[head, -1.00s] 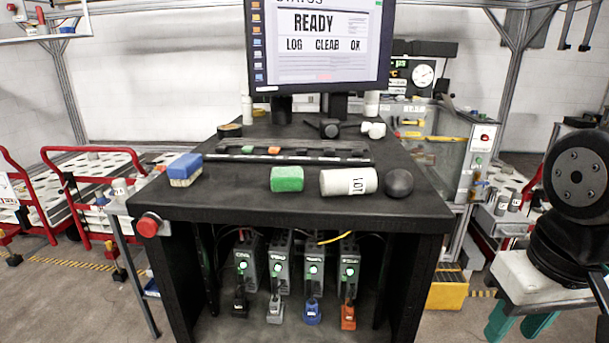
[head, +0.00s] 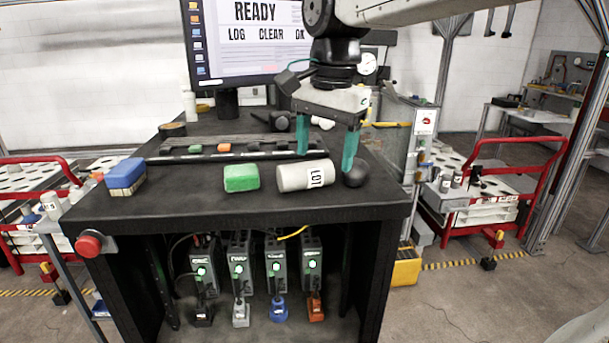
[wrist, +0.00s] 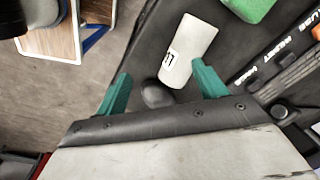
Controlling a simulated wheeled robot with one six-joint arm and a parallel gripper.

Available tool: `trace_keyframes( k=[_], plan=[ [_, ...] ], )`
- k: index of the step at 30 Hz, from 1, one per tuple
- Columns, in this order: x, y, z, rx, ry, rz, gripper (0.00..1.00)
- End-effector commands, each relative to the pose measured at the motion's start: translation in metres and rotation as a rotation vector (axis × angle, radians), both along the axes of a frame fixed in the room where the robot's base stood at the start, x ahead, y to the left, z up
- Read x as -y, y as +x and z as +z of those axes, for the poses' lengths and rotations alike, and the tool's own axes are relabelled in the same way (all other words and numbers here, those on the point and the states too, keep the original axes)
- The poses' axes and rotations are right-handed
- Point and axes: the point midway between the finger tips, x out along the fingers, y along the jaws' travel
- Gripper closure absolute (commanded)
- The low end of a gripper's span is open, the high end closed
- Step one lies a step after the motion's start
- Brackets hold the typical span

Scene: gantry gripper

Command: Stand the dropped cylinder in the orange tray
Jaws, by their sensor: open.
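The pale grey cylinder (head: 298,177) with a white "LOT" label lies on its side near the front edge of the black bench. It also shows in the wrist view (wrist: 190,48), its labelled end toward my gripper. My gripper (head: 325,160) is open and empty, its teal fingers pointing down over the cylinder's labelled end and the dark ball. In the wrist view the fingers (wrist: 161,72) are spread on either side of that end; contact is not visible. I cannot make out an orange tray in either view.
A dark ball (head: 356,173) sits at the cylinder's right end. A green block (head: 241,178) is to its left, a blue block (head: 125,176) farther left. A long dark rack (head: 225,151) with small items lies behind. The monitor (head: 248,40) stands at the back.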

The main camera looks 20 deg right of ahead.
Motion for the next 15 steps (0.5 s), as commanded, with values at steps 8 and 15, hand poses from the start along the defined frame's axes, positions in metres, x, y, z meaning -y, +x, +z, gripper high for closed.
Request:
trace_keyframes(
  k=[8, 15],
  plan=[
    [-0.012, 0.055, 0.019, -0.197, 0.001, -0.512, 0.30],
    [-0.014, 0.061, 0.009, -0.230, -0.010, -0.611, 0.30]
  ],
)
